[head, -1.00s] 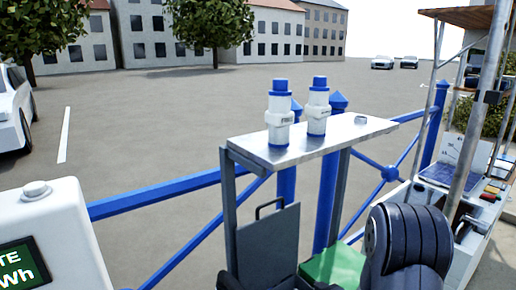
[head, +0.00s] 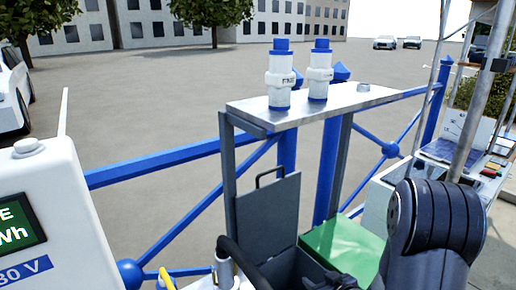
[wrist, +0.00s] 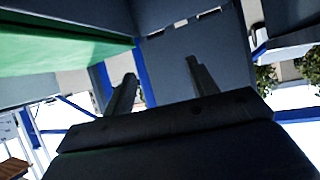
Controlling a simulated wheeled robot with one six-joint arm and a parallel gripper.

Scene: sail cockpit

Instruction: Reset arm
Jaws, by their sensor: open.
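My gripper (wrist: 160,82) shows in the wrist view with its two dark fingers spread apart and nothing between them. It is open and empty. Beyond the fingers is a grey panel, with a green surface (wrist: 60,40) at the upper left. In the head view my dark arm (head: 432,225) fills the lower right, and the gripper itself cannot be made out there.
Two white and blue bottles (head: 280,75) (head: 319,70) stand on a metal shelf (head: 330,102). Below it are a grey box (head: 268,215) and a green panel (head: 345,248). Blue railings (head: 160,162) run behind. A white display unit (head: 50,200) stands at left.

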